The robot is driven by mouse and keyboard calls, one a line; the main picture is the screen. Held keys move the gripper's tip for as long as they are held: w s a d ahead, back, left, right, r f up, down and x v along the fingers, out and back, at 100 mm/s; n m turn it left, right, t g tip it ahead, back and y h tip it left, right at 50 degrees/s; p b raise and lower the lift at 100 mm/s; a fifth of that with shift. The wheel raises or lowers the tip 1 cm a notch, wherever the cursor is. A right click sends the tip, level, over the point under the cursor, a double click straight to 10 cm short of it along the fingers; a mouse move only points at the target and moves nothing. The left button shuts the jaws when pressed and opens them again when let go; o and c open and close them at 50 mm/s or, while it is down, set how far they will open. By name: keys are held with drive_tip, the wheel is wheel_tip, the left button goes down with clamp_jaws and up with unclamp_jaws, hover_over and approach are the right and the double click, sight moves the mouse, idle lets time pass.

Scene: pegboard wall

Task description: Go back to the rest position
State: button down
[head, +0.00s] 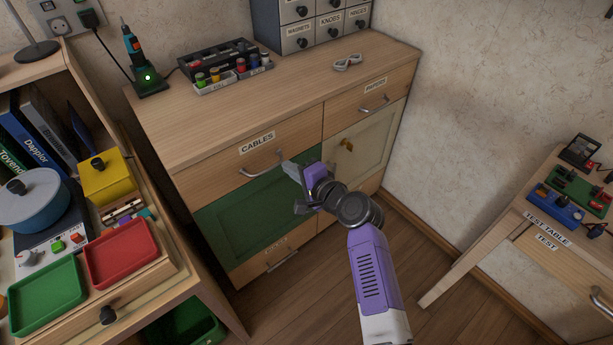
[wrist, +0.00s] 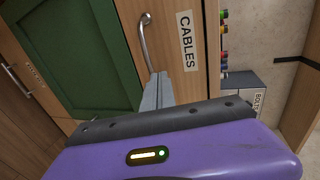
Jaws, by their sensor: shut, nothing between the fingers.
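My gripper (head: 294,189) is at the end of my purple arm in the head view, in front of the wooden cabinet. It is shut and empty. Its fingers are close to the handle (head: 262,164) of the drawer labelled CABLES (head: 222,173), a little below and to the right of it in the picture. I cannot tell whether they touch it. In the wrist view the grey fingers (wrist: 157,92) point at the cabinet front near that handle (wrist: 146,40). The CABLES drawer looks closed.
A green door panel (head: 250,222) lies below the drawer. A desk with a red tray (head: 122,252) and a green tray (head: 47,295) stands at the left. The test table (head: 540,222) stands at the right. Bare floor (head: 440,275) lies between cabinet and test table.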

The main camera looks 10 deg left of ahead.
drive_tip(key=v, duration=0.6)
drive_tip(key=shift+p, duration=0.45)
drive_tip(key=shift+s+d, duration=0.1)
drive_tip(key=shift+d, duration=0.05)
